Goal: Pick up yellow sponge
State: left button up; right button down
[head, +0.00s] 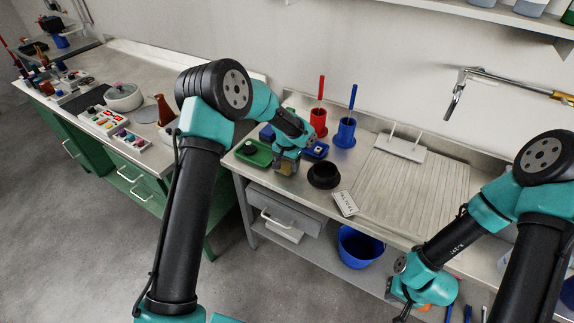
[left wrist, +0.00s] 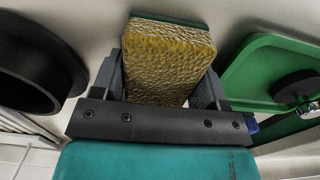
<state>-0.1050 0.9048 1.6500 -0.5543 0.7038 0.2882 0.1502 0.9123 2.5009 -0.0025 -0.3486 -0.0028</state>
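The yellow sponge (left wrist: 170,55), with a green layer along its far edge, fills the space between the fingers of my left gripper (left wrist: 160,90) in the left wrist view. Both grey fingers appear to press on its sides. In the head view my left gripper (head: 287,158) points down over the bench, with the sponge (head: 287,166) small and partly hidden between its fingers. I cannot tell if the sponge still touches the bench. My right gripper (head: 404,310) is low at the bottom right of the head view, its fingers mostly hidden.
A green tray (head: 253,154) and a black round pot (head: 324,176) flank my left gripper. Red (head: 318,122) and blue (head: 345,132) holders stand behind. A ribbed drainboard (head: 410,185) lies right. A blue bucket (head: 359,247) is below the bench.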

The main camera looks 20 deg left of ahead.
pick_arm(q)
jog(key=c, duration=0.5)
jog(key=shift+r, duration=0.45)
notch_tip(320, 180, up, 3)
jog(key=shift+f, duration=0.1)
jog(key=s+d, duration=0.1)
jog(key=s, duration=0.4)
jog(key=s+d+r, duration=0.1)
jog(key=s+d, duration=0.1)
jog(key=s, duration=0.3)
jog(key=s+d, duration=0.1)
jog(key=s, duration=0.4)
jog(key=shift+s+d+r, duration=0.15)
jog(key=shift+s+d, duration=0.05)
